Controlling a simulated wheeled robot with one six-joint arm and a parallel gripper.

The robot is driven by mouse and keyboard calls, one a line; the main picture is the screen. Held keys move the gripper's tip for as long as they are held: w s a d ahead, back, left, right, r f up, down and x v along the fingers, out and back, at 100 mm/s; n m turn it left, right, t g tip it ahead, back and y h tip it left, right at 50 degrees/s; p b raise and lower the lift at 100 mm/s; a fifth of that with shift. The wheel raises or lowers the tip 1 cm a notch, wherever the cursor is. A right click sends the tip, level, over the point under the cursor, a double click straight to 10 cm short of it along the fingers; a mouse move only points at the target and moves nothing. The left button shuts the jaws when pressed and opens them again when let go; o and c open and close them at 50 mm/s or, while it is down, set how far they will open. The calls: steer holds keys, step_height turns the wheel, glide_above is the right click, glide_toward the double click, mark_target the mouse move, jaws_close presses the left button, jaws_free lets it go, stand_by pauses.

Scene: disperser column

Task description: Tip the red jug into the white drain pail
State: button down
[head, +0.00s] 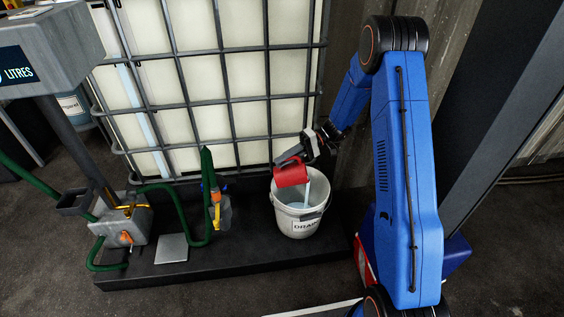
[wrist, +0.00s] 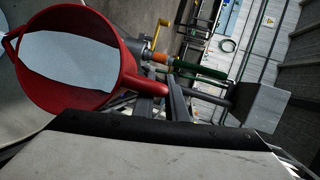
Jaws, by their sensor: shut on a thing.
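The red jug (head: 291,174) is tilted over the white drain pail (head: 298,222), which stands upright and is marked DRAIN. A pale stream runs from the jug's right side down into the pail, and pale liquid shows inside the pail. My gripper (head: 300,157) is shut on the jug above the pail. In the wrist view, I look into the mouth of the red jug (wrist: 112,90), where a pale blue liquid surface shows. Its handle points right, towards the fingers of my gripper (wrist: 160,98). The exact finger contact is partly hidden.
A caged white tank (head: 230,90) stands close behind the pail. The dark platform (head: 225,267) is clear in front.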

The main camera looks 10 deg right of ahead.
steer(key=shift+d+r+y, duration=0.3)
steer(key=shift+d+y, duration=0.1)
steer(key=shift+d+r, duration=0.2)
steer(key=shift+d, duration=0.05)
steer(key=shift+s+d+r+n+y, duration=0.1)
steer(key=shift+d+r+n+y, duration=0.1)
steer(key=shift+n+y, duration=0.15)
steer(key=shift+d+r, duration=0.2)
steer(key=shift+d, duration=0.05)
steer(key=shift+d+r+y, duration=0.35)
steer(key=shift+d+y, duration=0.1)
steer(key=shift+y, duration=0.1)
steer(key=shift+s+d+r+n+g+y, duration=0.15)
steer(key=shift+d+r+n+g+y, duration=0.25)
steer(key=shift+d+y, duration=0.35)
steer(key=shift+s+d+r+n+g+y, duration=0.1)
steer(key=shift+d+r+n+g+y, duration=0.15)
steer(key=shift+d+r+y, duration=0.45)
stand_by(1.3)
